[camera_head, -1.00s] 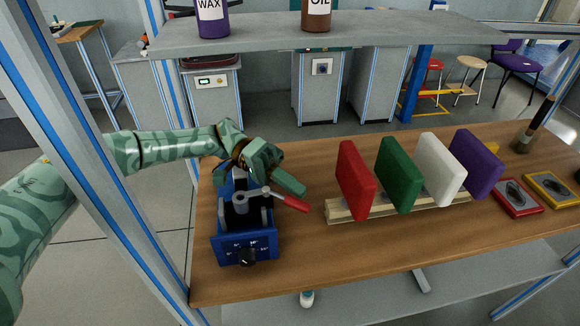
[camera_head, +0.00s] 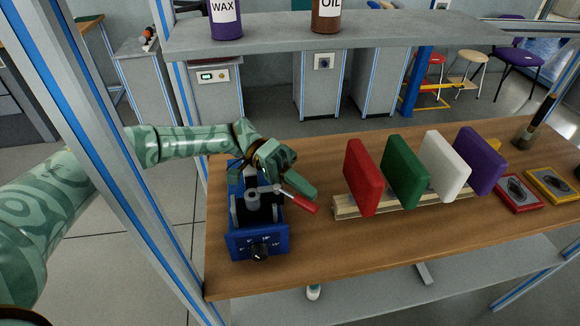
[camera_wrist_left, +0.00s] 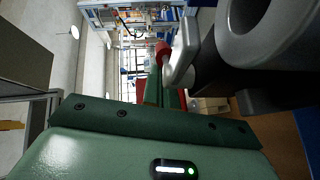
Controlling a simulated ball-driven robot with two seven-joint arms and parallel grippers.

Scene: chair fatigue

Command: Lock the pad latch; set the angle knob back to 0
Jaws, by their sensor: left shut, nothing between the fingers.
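The blue fixture box (camera_head: 245,245) stands at the left end of the wooden bench. A black angle knob (camera_head: 260,252) with white scale marks is on its front face; its exact setting is too small to read. The pad latch is a grey lever with a red grip (camera_head: 304,206), pointing right and slightly toward the front. It also shows in the wrist view, where its red end (camera_wrist_left: 162,49) is beyond the fingers. My left gripper (camera_head: 304,190) is shut and empty, just behind and above the red grip; contact cannot be told. My right gripper is out of view.
A wooden rack (camera_head: 345,209) holds red, green, white and purple pads right of the fixture. Red-framed (camera_head: 518,199) and yellow-framed (camera_head: 553,186) plates lie further right. A grey shelf (camera_head: 400,32) with bottles spans above. The bench front (camera_head: 400,245) is clear.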

